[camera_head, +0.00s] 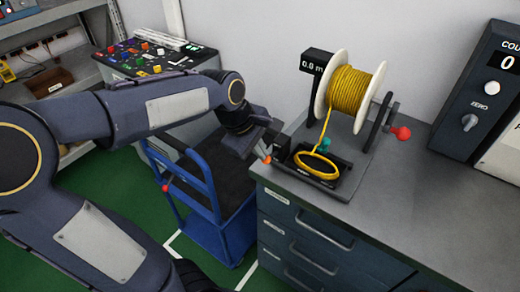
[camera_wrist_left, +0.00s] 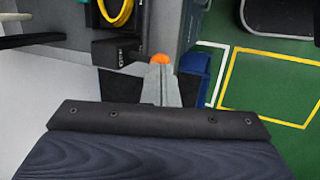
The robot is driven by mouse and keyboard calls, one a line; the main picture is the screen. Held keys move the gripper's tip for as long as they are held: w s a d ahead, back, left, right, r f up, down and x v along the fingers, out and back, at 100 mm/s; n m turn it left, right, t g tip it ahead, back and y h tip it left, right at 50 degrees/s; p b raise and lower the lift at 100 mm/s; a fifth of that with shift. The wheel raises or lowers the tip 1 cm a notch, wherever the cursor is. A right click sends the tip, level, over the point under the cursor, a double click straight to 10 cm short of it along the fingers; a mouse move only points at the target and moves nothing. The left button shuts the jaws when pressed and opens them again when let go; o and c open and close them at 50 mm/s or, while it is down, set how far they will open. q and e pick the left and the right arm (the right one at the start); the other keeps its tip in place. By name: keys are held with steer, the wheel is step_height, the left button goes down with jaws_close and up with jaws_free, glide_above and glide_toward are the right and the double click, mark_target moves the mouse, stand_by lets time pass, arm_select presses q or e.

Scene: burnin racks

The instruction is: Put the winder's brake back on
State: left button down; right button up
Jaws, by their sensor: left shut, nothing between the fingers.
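The winder stands on the grey bench, with a white-flanged spool of yellow cord (camera_head: 352,97) and a red-knobbed crank (camera_head: 400,133). A black brake block (camera_head: 282,148) sits at its left; it also shows in the left wrist view (camera_wrist_left: 115,51). An orange tip, apparently the brake lever's (camera_head: 267,159), shows just beyond my fingertips in the left wrist view (camera_wrist_left: 160,59). My left gripper (camera_head: 261,150) is shut and empty, close beside the lever. I cannot tell whether they touch; the fingers hide most of the lever. My right gripper is not in view.
A yellow coil (camera_head: 316,166) lies in a black tray (camera_head: 343,187) before the spool. A blue cart (camera_head: 218,225) stands left of the bench drawers, below my arm. A counter box (camera_head: 484,95) stands at the right. The bench front right (camera_head: 440,205) is clear.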

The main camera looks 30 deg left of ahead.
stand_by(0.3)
arm_select(q)
steer(key=f+t+b, duration=0.1)
steer(key=t+b, duration=0.1)
steer(key=b, duration=0.2)
steer(key=s+f+t+b, duration=0.1)
steer(key=t+b, duration=0.1)
steer(key=b, duration=0.3)
steer(key=s+f+t+b, duration=0.1)
steer(key=t+b, duration=0.1)
steer(key=b, duration=0.3)
steer(key=shift+s+a+f+m+t+h, duration=0.1)
steer(key=shift+s+f+m+t+h, duration=0.1)
steer(key=shift+m+t+h, duration=0.15)
stand_by(0.4)
